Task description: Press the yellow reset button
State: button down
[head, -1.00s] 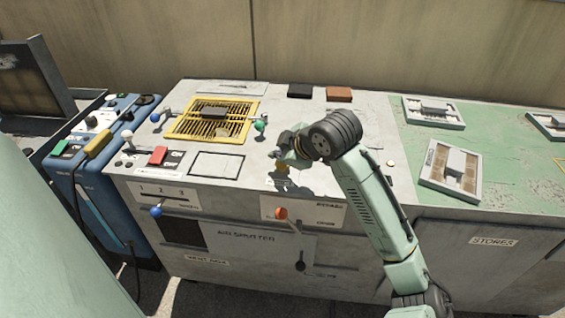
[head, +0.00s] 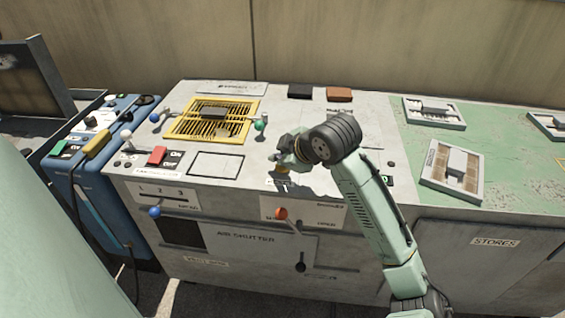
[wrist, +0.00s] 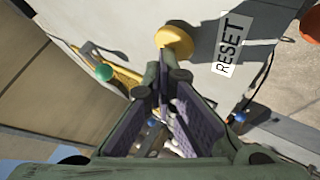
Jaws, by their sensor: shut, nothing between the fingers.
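The yellow reset button (wrist: 174,39) is a round cap on the grey cabinet top, beside a white RESET label (wrist: 229,44) in the wrist view. My gripper (wrist: 166,70) is shut and empty, its fingertips right at the button's near edge. I cannot tell whether they touch it. In the head view, my gripper (head: 282,161) points down over the button (head: 281,169), which is mostly hidden beneath it.
A yellow grille (head: 213,119) with a green knob (head: 261,126) and a blue knob (head: 154,118) lies to the left. An orange knob (head: 281,213) is on the front face below the button.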

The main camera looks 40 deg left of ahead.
aim_at(280, 167)
dwell(0.3)
jog(key=shift+r+p, duration=1)
jog(key=shift+r, duration=0.15)
notch_tip(280, 167, up, 5)
jog(key=p, duration=0.4)
dwell(0.5)
